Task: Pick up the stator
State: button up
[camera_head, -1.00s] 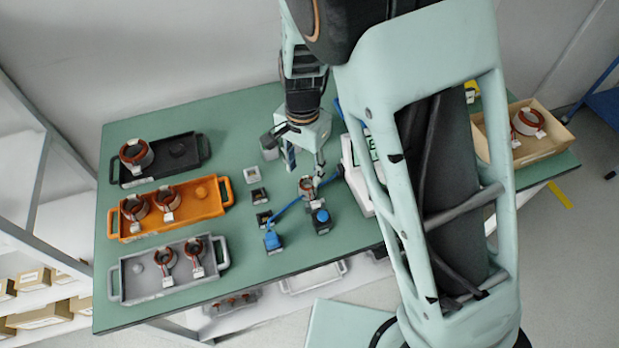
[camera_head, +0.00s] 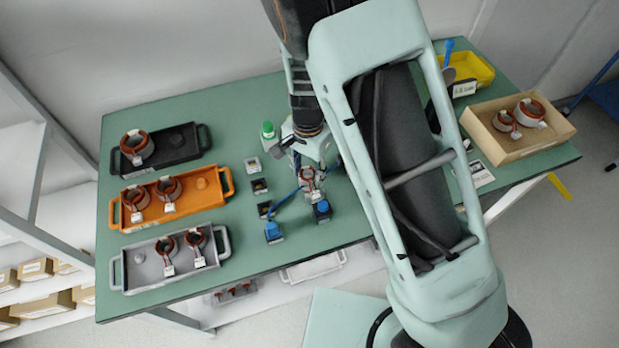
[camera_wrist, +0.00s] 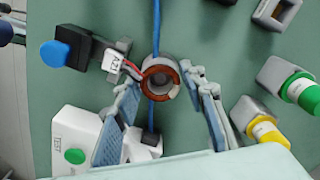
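A small stator (camera_wrist: 160,80), a grey ring with copper windings, red wires and a white label marked A21, lies near the middle of the wrist view. In the head view this stator (camera_head: 307,174) is right at the fingertips, partly hidden by my gripper (camera_head: 308,163). My gripper (camera_wrist: 160,88) is open, with one blue-padded finger on each side of the stator. The fingertips are close to the ring; I cannot tell whether they touch it. Other stators sit in the black tray (camera_head: 181,143), orange tray (camera_head: 203,187), grey tray (camera_head: 148,270) and wooden box (camera_head: 510,150).
A blue-buttoned device (camera_wrist: 72,50) and blue cable (camera_wrist: 156,20) are close to the stator. A white box with a green button (camera_wrist: 75,155) is beside the left finger. Green (camera_wrist: 302,92) and yellow (camera_wrist: 266,132) cylinders stand to the right. A yellow bin (camera_head: 470,68) is at the back right.

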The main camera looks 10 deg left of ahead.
jog(key=c, duration=0.8)
jog(key=shift+o, duration=0.2)
jog(key=shift+r, duration=0.2)
